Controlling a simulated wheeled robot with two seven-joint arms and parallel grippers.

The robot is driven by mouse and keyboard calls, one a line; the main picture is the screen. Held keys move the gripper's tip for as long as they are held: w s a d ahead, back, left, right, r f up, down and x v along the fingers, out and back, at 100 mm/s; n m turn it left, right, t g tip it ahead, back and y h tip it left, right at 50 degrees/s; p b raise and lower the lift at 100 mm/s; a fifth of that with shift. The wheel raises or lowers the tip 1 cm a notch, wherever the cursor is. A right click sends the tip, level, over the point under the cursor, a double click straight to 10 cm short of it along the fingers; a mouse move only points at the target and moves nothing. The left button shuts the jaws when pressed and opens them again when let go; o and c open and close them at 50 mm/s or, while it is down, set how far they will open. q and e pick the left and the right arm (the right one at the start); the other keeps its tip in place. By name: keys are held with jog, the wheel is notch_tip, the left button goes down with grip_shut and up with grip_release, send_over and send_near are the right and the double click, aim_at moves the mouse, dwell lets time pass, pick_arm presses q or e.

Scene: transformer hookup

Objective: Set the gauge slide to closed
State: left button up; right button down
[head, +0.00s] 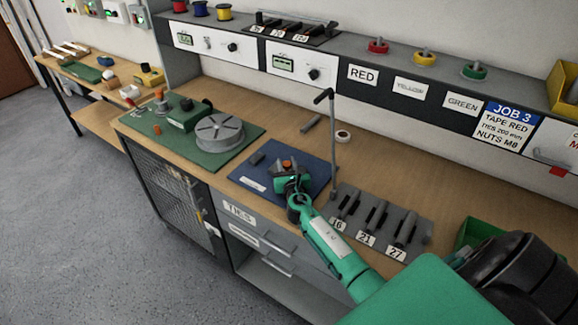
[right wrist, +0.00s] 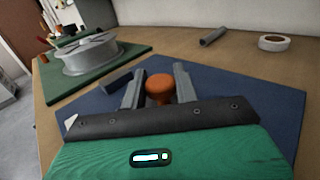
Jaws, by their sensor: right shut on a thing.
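A blue plate (head: 312,157) lies on the workbench and also fills the middle of the right wrist view (right wrist: 235,85). An orange knob (right wrist: 159,88) stands on it; its top also shows in the head view (head: 287,163). I take it for the gauge slide's handle. My right gripper (right wrist: 158,76) is shut on this knob, one grey finger on each side, low over the plate. A small dark block (right wrist: 116,81) lies on the plate just left of the fingers. The gripper hides the knob's base and any slide markings. My left gripper is out of view.
A green board (head: 165,143) with a grey round disc (head: 219,133) lies to the left. A thin dark post (head: 333,140) stands close right of the plate, beside a grey tool rack (head: 375,222). A grey rod (head: 310,123) and a white roll (head: 342,136) lie behind.

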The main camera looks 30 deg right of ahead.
aim_at(274, 165)
jog(key=w, duration=0.1)
jog(key=w+a+b, duration=0.1)
jog(key=w, duration=0.1)
jog(key=w+a, duration=0.1)
jog(key=w, duration=0.1)
jog(key=shift+w+a+r, duration=0.1)
jog(key=shift+w+r, duration=0.05)
jog(key=c, duration=1.5)
grip_release()
jog(key=o, duration=0.4)
jog(key=shift+w, duration=0.1)
jog(key=shift+w+a, duration=0.1)
